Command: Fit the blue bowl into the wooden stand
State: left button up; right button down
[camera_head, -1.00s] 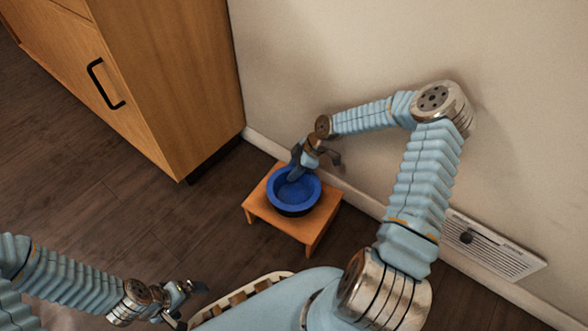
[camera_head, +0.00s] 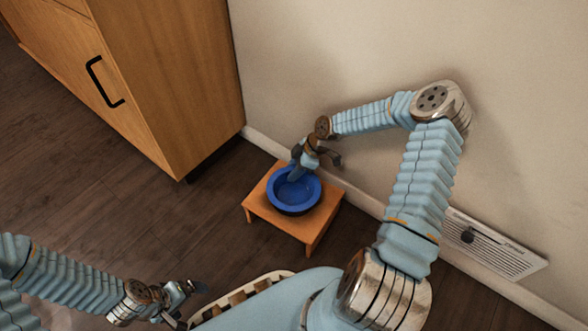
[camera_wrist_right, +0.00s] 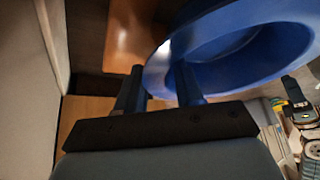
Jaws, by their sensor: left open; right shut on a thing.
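The blue bowl (camera_head: 296,191) is at the top of the small wooden stand (camera_head: 262,208) on the floor by the wall. A dark ring shows under its rim in the head view; I cannot tell how deep the bowl sits. My right gripper (camera_head: 295,174) is shut on the far rim of the bowl. In the right wrist view its two fingers (camera_wrist_right: 160,88) straddle the bowl's rim, and the bowl (camera_wrist_right: 235,55) looks tilted; part of the stand's wood (camera_wrist_right: 130,35) shows beside it. My left gripper (camera_head: 190,302) is open and empty at the lower left, away from the stand.
A wooden cabinet (camera_head: 150,80) with a black handle stands left of the stand. The beige wall (camera_head: 330,60) is close behind it, with a white vent (camera_head: 492,247) low on the right. The dark floor (camera_head: 150,225) left of the stand is clear.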

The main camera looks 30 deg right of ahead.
aim_at(294, 191)
jog(key=shift+f+b, duration=0.85)
jog(key=shift+f, duration=0.35)
jog(key=c, duration=0.6)
grip_release()
jog(key=shift+c, duration=0.2)
notch_tip(294, 191, up, 4)
jog(key=shift+f+p, duration=0.1)
jog(key=shift+p, duration=0.55)
jog(key=s+a+r+p, duration=0.3)
jog(key=s+a+r, duration=0.4)
jog(key=s, duration=0.5)
notch_tip(294, 191, up, 2)
jog(key=shift+a+r+p, duration=0.1)
jog(key=shift+a+p, duration=0.05)
jog(key=shift+p, duration=0.2)
